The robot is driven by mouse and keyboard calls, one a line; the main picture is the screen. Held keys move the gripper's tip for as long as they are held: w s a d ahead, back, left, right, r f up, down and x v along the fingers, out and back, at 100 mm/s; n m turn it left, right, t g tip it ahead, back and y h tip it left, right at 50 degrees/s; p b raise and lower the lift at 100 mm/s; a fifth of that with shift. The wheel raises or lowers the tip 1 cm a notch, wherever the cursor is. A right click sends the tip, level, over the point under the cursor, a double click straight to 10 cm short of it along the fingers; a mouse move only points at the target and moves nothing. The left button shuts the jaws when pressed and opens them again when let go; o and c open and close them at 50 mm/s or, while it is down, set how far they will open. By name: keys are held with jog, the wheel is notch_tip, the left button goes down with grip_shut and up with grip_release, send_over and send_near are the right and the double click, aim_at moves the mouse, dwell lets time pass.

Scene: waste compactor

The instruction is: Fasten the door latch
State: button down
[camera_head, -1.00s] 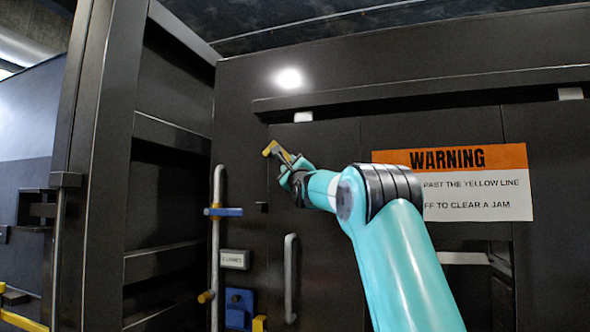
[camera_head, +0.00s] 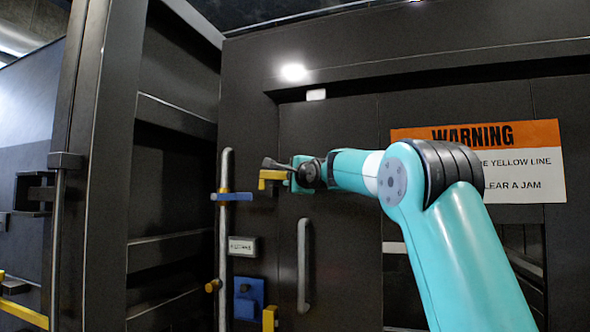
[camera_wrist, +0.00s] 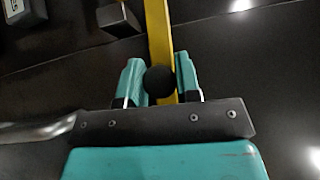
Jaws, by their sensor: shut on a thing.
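The door latch is a yellow bar (camera_head: 270,177) on the dark compactor front, in the middle of the head view. It lies about level, near the door's left edge. In the wrist view the yellow bar (camera_wrist: 158,32) runs up between my teal fingers, with a round black knob (camera_wrist: 160,81) between the fingertips. My gripper (camera_head: 291,176) is shut on the latch bar; it also shows in the wrist view (camera_wrist: 160,84). A dark block (camera_wrist: 118,19) lies close left of the bar in the wrist view. My gripper hides part of the latch.
A grey door handle (camera_head: 303,265) stands below my gripper. To the left is a vertical rod (camera_head: 225,270) with a blue grip (camera_head: 231,197). A small label (camera_head: 242,246) and a blue box (camera_head: 248,297) are lower down. A warning sign (camera_head: 478,160) is at right.

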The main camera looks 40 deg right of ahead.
jog(key=shift+f+n+g, duration=0.3)
jog(key=shift+f+g, duration=0.1)
jog(key=shift+f, duration=0.25)
jog(key=c, duration=0.8)
grip_release()
jog(key=shift+s, duration=0.15)
jog(key=b+v, duration=0.8)
jog(key=v, duration=0.9)
jog(key=shift+s+b, duration=0.1)
jog(key=shift+b, duration=0.3)
